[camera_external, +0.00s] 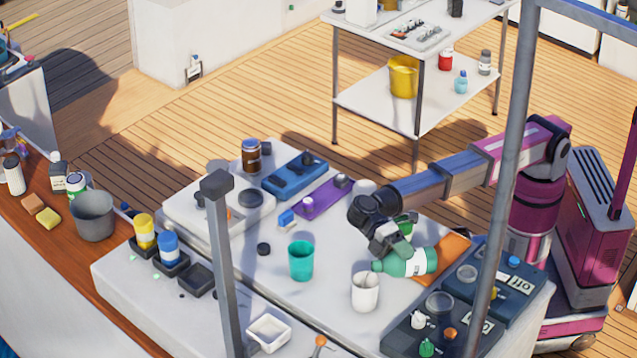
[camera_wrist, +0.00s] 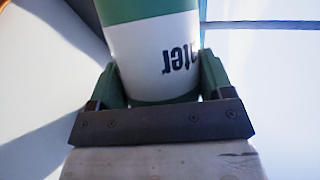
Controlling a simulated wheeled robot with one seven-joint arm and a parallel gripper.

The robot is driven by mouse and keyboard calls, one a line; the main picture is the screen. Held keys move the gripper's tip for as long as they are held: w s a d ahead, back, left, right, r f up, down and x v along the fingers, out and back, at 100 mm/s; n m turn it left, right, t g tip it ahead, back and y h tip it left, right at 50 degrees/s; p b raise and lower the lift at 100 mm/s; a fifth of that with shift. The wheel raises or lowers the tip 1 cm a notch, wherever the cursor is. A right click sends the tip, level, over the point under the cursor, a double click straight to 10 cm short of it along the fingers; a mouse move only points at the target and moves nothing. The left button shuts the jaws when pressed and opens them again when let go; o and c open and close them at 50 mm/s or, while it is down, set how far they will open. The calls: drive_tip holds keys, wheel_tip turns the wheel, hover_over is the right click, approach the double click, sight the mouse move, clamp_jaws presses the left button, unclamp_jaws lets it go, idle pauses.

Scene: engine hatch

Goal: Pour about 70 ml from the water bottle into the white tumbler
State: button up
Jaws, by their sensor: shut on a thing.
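The water bottle (camera_external: 408,263) is green with a white label. It lies tilted nearly horizontal in my gripper (camera_external: 392,243), its neck pointing left. In the wrist view the bottle (camera_wrist: 155,55) fills the space between the green fingers of my gripper (camera_wrist: 155,85), and part of the label word shows. The white tumbler (camera_external: 365,293) stands upright on the white hatch top, just below and left of the bottle's mouth. The mouth is close to the tumbler's rim. I cannot tell whether water is flowing, or the level inside the tumbler.
A teal cup (camera_external: 301,261) stands left of the white tumbler. An orange mat (camera_external: 452,250) and dark trays with small jars (camera_external: 437,302) lie to the right. A grey post (camera_external: 222,270) and a second post (camera_external: 505,170) rise in front. A small white dish (camera_external: 268,333) sits near the front.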

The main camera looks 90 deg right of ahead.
drive_tip(key=shift+r, duration=0.2)
drive_tip(key=shift+s, duration=0.3)
idle(0.3)
drive_tip(key=shift+r+m, duration=0.2)
drive_tip(key=shift+m, duration=0.2)
idle(0.4)
drive_tip(key=shift+s+d+f+n+t, duration=0.1)
drive_tip(key=shift+s+f+n+t, duration=0.2)
drive_tip(key=shift+f+n, duration=0.3)
drive_tip(key=shift+s+d+f+n+t, duration=0.1)
drive_tip(key=shift+s+f+n+t, duration=0.2)
drive_tip(key=shift+f+n, duration=0.3)
drive_tip(key=shift+f, duration=0.15)
drive_tip(key=shift+w+n, duration=0.1)
drive_tip(key=shift+n, duration=0.2)
drive_tip(key=shift+w+a+n+t, duration=0.1)
drive_tip(key=shift+n+t, duration=0.2)
drive_tip(key=shift+t, duration=0.1)
idle(0.5)
